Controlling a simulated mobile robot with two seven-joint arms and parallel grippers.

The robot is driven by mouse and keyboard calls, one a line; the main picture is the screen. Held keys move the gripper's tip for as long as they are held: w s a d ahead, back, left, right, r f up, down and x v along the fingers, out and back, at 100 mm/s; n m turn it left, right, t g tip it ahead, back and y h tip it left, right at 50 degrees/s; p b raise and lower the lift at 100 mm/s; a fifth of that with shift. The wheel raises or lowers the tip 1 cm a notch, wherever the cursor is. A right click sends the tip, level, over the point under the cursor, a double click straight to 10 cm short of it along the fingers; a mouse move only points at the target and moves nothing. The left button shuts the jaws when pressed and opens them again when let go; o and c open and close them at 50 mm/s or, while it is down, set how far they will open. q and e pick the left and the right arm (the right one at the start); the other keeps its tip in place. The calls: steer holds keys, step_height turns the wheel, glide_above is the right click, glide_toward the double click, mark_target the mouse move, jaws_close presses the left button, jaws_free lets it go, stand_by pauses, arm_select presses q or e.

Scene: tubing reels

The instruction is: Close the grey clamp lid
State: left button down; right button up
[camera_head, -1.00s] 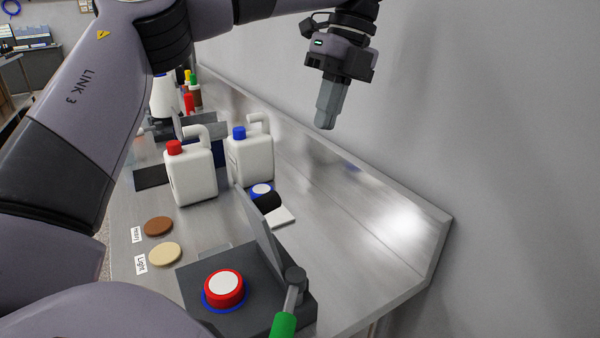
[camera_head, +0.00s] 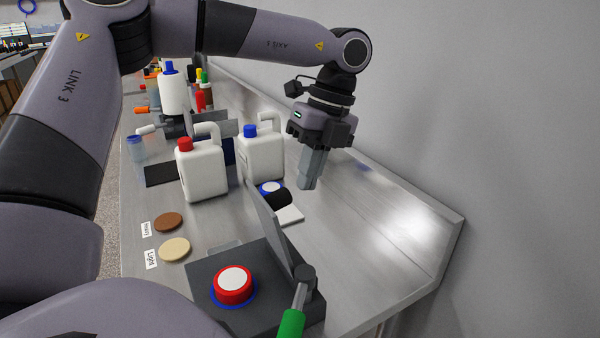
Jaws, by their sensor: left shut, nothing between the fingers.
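The grey clamp lid (camera_head: 267,228) stands open, nearly upright, along the right side of the dark grey clamp base (camera_head: 205,275). A red reel with a white top (camera_head: 233,284) sits on the base, on a blue ring. A lever with a green handle (camera_head: 291,324) is at the base's front right corner. My left gripper (camera_head: 307,184) points down, shut and empty, over the bench behind and to the right of the lid, apart from it. My right gripper is not in view.
White jugs with a red cap (camera_head: 203,172) and a blue cap (camera_head: 262,158) stand behind the clamp. A black roll (camera_head: 277,197) and white pad (camera_head: 290,215) lie behind the lid. Brown (camera_head: 168,222) and tan (camera_head: 174,249) discs lie left. The bench's right strip is clear.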

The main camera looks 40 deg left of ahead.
arm_select(q)
steer(key=shift+s+a+f, duration=0.15)
steer(key=shift+s+a, duration=0.1)
steer(key=shift+s, duration=0.55)
